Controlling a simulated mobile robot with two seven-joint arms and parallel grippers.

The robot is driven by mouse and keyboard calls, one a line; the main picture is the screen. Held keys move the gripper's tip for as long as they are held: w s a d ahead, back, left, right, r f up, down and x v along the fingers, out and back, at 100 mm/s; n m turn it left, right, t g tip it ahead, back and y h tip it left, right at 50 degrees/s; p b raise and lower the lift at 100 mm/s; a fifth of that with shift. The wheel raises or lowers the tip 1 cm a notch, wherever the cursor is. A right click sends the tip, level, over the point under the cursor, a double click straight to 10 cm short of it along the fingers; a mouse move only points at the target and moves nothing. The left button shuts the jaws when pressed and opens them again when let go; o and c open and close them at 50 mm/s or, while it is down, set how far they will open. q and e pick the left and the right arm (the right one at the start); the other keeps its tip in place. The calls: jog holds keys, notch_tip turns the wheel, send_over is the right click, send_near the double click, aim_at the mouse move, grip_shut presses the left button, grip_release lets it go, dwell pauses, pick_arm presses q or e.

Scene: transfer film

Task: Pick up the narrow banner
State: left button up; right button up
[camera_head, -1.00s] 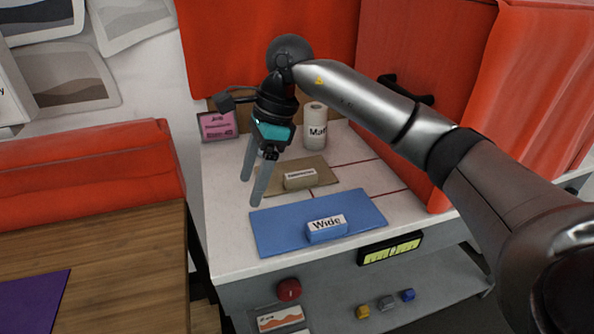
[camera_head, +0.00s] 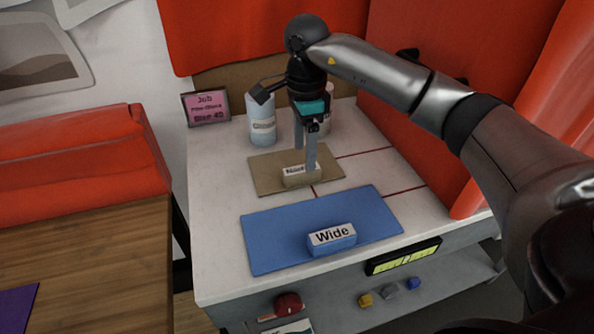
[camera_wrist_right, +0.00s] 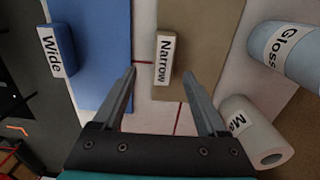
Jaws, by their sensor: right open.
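The narrow banner shows as a flat tan sheet (camera_head: 265,172) with a small tan block (camera_head: 302,181) on it, its white label reading "Narrow" in the right wrist view (camera_wrist_right: 163,60). It lies on the white worktop behind the blue wide piece. My right gripper (camera_head: 305,158) is open and points down over the tan block. In the right wrist view the gripper (camera_wrist_right: 160,72) has its fingers apart, with the block ahead in the gap between them. Whether a finger touches the block, I cannot tell. My left gripper is not in view.
A blue sheet (camera_head: 275,233) with a blue block labelled "Wide" (camera_head: 332,238) lies in front. A light blue "Glossy" roll (camera_head: 262,122) and a white roll (camera_wrist_right: 252,132) stand behind. A pink sign (camera_head: 207,107) is at back left. Red panels flank the right side.

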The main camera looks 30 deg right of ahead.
aim_at(302, 169)
jog(key=shift+f, duration=0.8)
jog(key=f, duration=0.3)
jog(key=f+b, duration=0.1)
jog(key=shift+w+a+f, duration=0.15)
jog(key=shift+w+f, duration=0.15)
jog(key=shift+f, duration=0.1)
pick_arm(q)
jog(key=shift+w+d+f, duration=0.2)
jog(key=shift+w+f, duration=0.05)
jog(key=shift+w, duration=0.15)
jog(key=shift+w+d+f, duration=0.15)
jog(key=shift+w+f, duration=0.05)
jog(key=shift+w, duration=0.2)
pick_arm(e)
jog(key=shift+c, duration=0.7)
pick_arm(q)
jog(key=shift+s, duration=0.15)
pick_arm(e)
jog(key=shift+r, duration=0.1)
grip_shut()
